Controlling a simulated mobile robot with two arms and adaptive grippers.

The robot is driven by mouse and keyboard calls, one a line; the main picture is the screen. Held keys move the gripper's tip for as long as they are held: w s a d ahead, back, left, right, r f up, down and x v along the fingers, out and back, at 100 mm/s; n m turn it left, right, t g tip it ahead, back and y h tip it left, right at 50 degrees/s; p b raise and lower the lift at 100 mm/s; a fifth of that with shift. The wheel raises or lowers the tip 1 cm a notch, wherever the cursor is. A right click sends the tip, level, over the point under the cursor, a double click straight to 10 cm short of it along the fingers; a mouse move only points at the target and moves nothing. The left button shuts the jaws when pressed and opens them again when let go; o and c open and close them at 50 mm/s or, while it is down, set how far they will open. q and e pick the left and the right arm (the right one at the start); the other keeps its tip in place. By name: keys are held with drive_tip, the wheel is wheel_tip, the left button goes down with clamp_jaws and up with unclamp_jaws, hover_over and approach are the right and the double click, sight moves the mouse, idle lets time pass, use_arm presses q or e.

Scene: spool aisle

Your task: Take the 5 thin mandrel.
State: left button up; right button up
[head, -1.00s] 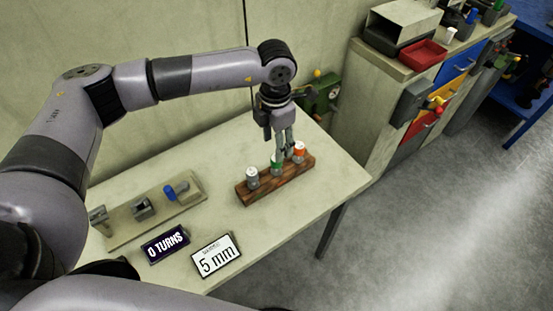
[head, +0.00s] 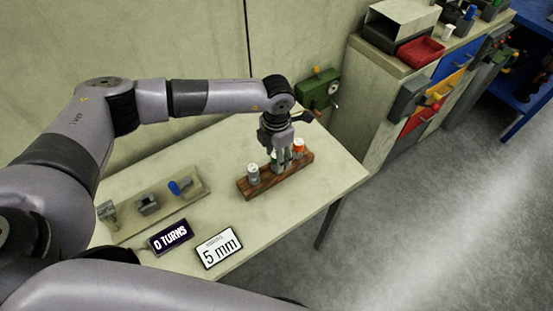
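A wooden rack (head: 262,188) on the pale table holds three short grey mandrels upright. The left one has a white top with a blue mark (head: 253,174). The right one has an orange top (head: 299,149). The middle one, with a green top (head: 274,157), is mostly hidden behind my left gripper. My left gripper (head: 284,165) points down at the middle of the rack, its fingers low by the green-topped mandrel. I cannot tell whether they touch or hold it. A white sign (head: 219,248) reads 5 mm. My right gripper is not in view.
A winding fixture on a board (head: 190,194) with a blue knob lies at the left. A dark sign (head: 170,237) reads 0 TURNS. A green machine (head: 318,90) stands behind the table. A cabinet with a red tray (head: 421,51) is at the right, beside open floor.

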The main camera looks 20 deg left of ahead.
use_arm(q)
clamp_jaws()
idle(0.3)
